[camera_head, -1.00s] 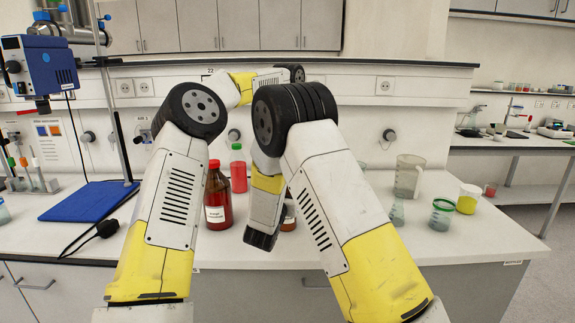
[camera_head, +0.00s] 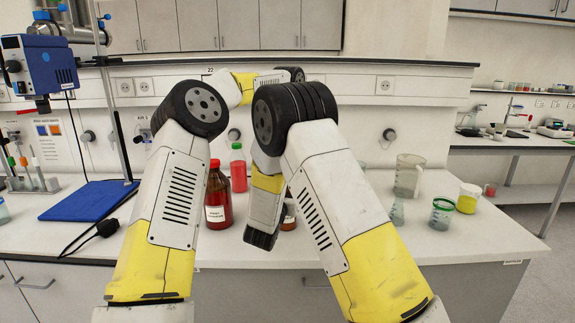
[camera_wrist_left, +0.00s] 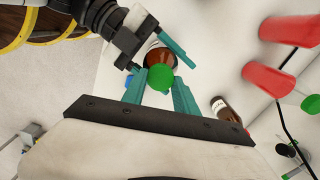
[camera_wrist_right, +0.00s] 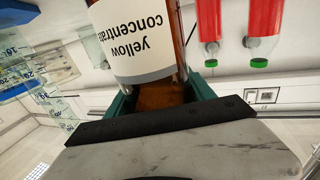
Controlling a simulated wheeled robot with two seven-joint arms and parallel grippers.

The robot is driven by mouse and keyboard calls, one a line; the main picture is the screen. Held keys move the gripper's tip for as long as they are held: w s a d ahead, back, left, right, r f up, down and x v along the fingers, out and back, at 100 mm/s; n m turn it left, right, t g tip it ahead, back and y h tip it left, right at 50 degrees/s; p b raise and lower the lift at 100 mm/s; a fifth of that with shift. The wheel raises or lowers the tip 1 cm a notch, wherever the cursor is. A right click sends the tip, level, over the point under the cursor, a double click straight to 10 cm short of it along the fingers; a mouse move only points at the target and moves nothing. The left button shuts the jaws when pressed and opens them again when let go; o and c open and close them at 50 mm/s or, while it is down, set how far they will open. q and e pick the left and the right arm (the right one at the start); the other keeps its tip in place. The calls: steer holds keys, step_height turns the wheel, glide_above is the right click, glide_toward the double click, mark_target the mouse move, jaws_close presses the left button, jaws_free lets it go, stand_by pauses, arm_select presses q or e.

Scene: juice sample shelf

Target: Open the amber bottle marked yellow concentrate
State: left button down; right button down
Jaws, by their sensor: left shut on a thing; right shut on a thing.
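The amber bottle labelled "yellow concentrate" (camera_wrist_right: 140,35) fills the top of the right wrist view, its label upside down there. My right gripper (camera_wrist_right: 160,92) is shut on this bottle. In the left wrist view the amber bottle (camera_wrist_left: 157,56) is seen from its green cap (camera_wrist_left: 160,78), with the right gripper's teal fingers beside it. My left gripper (camera_wrist_left: 160,90) is shut on the green cap, one teal finger on each side. The cap is at the bottle's mouth; whether it is loose cannot be told.
An amber bottle with a white label (camera_head: 218,200) and a red bottle with a green cap (camera_head: 238,168) stand on the bench. A small amber bottle (camera_head: 289,215) is partly hidden by my arm. A clear jug (camera_head: 408,175) and beakers stand right.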

arm_select(q)
steer(key=n, duration=0.7)
steer(key=shift+w+a+r+n, duration=0.1)
steer(key=shift+w+n, duration=0.1)
steer(key=shift+n, duration=0.1)
steer(key=n, duration=0.5)
steer(key=shift+a, duration=0.1)
steer(key=shift+r, duration=0.15)
steer(key=shift+r, duration=0.95)
steer(key=shift+r, duration=2)
arm_select(e)
steer(key=shift+c, duration=1.3)
jaws_free()
steer(key=shift+a, duration=0.1)
